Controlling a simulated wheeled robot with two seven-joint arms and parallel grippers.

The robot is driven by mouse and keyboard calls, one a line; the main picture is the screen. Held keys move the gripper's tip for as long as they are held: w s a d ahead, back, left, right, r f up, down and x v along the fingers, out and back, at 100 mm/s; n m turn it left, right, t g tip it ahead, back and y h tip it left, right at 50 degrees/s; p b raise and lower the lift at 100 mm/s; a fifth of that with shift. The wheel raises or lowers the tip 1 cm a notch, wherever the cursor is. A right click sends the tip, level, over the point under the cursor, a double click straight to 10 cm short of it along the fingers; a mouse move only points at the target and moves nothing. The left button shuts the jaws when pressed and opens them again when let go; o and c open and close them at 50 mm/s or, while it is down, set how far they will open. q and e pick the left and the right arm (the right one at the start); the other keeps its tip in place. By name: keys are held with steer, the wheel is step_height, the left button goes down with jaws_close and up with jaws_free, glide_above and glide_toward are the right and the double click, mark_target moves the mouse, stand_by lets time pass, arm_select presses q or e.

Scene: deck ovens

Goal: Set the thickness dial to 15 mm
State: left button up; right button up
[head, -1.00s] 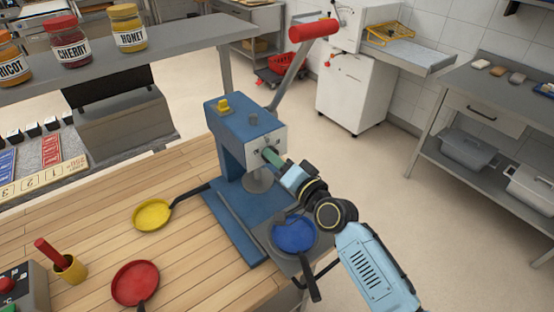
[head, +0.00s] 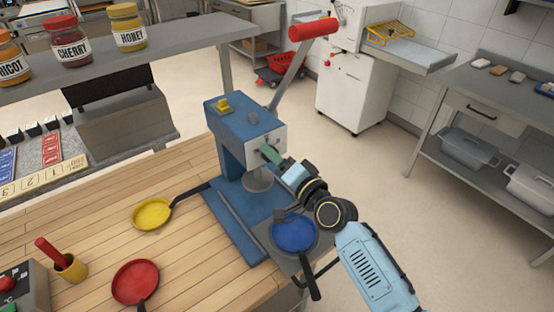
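A blue press-like machine (head: 238,125) with a red-handled lever (head: 313,29) stands on the wooden table. Its pale front plate (head: 277,137) faces right, and my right gripper (head: 268,151) is at this plate. The dial is not clearly visible; the gripper covers the spot where its greenish fingertips meet the plate. I cannot tell whether the fingers are closed on a dial, and no scale can be read. My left gripper is not in view.
A blue pan (head: 294,233) lies below my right wrist. A yellow pan (head: 152,213), a red pan (head: 135,281) and a yellow cup (head: 71,267) with a red-handled tool are on the table (head: 190,255). Labelled jars (head: 128,27) stand on the shelf behind.

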steer(key=b+v, duration=0.1)
steer(key=v, duration=1.2)
steer(key=shift+s+d, duration=0.1)
steer(key=shift+s, duration=0.1)
